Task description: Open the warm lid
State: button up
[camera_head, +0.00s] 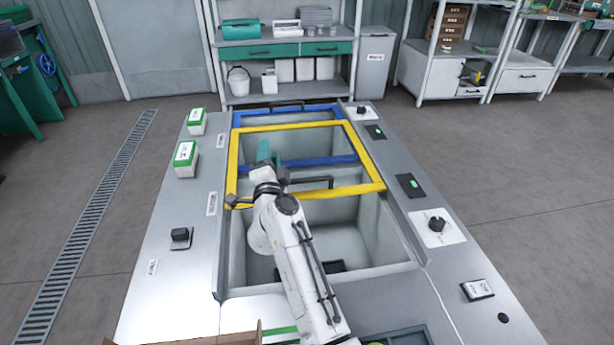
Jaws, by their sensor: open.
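A yellow-framed lid (358,190) with a clear middle lies across the rear part of the sunken basin in the counter. A dark bar handle (316,181) stands at its near edge. A blue-framed lid (285,112) lies behind and partly under the yellow frame's area. No readable label tells which lid is the warm one. My gripper (264,158) is over the left part of the yellow-framed lid, left of the handle and apart from it. It is open, with a teal part at its tip, and seems empty. My arm hides part of the yellow near edge.
The front of the basin (391,232) is uncovered. Black knobs (437,224) and small panels with green lights (410,185) sit on the right rim. Green-and-white boxes (186,155) and another knob (181,235) stand on the left rim. A cardboard edge (190,341) shows at the bottom.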

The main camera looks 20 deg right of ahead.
aim_at(306, 182)
jog(key=s+d+f+m+g+h, duration=0.4)
jog(key=s+f+m+g, duration=0.3)
jog(key=f, duration=0.3)
jog(key=shift+m+t, duration=0.3)
jog(key=b+x, duration=0.4)
jog(key=x, duration=0.5)
jog(key=shift+s+d+f, duration=0.1)
jog(key=shift+s+d, duration=0.05)
jog(key=shift+d, duration=0.1)
jog(key=shift+w+d, duration=0.25)
jog(key=shift+w, duration=0.25)
jog(key=shift+c, duration=0.3)
grip_shut()
